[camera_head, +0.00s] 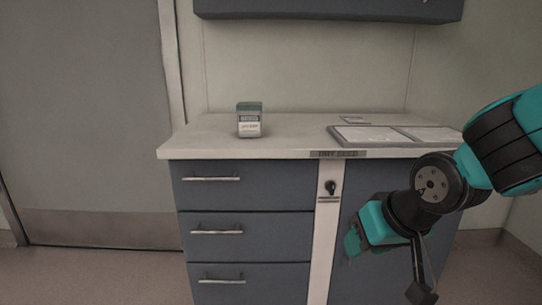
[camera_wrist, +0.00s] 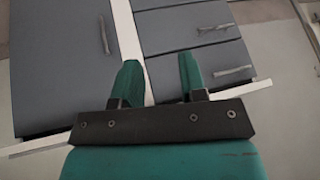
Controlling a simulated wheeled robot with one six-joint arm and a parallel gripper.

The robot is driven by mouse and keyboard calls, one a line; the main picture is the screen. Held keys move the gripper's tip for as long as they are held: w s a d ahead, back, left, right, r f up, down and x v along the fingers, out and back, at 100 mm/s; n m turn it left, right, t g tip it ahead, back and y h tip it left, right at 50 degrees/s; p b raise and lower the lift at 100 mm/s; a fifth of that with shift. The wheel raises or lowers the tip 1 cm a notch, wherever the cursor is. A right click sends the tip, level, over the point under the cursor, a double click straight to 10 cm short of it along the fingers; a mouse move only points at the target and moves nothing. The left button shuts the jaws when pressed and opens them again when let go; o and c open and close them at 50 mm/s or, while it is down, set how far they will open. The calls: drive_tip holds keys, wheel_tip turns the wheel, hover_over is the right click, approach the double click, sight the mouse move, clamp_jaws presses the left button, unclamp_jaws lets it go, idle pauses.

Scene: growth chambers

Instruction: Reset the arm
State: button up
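My arm comes in from the right in the head view, in front of the cabinet (camera_head: 250,190). My gripper (camera_head: 353,243) hangs low before the cabinet's right door. In the wrist view my gripper (camera_wrist: 160,80) shows two teal fingers standing apart with nothing between them. Cabinet fronts and a pale strip show beyond the fingers, turned in the picture.
A small green-and-white container (camera_head: 249,121) stands on the pale countertop (camera_head: 290,132). Flat trays or sheets (camera_head: 375,136) lie at the counter's right. A wall cabinet (camera_head: 330,8) hangs above. A grey door (camera_head: 85,110) is at left. Floor at front left is clear.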

drive_tip(key=s+a+r+n+g+y, duration=0.1)
drive_tip(key=s+r+n+g, duration=0.15)
drive_tip(key=s, duration=0.55)
drive_tip(key=s+r+n+g, duration=0.1)
drive_tip(key=s+n+g, duration=0.2)
drive_tip(key=s, duration=0.6)
wheel_tip(320, 180, up, 27)
drive_tip(key=w+p, duration=0.1)
drive_tip(key=p, duration=2.7)
drive_tip(key=shift+r+m, duration=0.2)
drive_tip(key=shift+m, duration=0.15)
drive_tip(key=shift+a, duration=0.1)
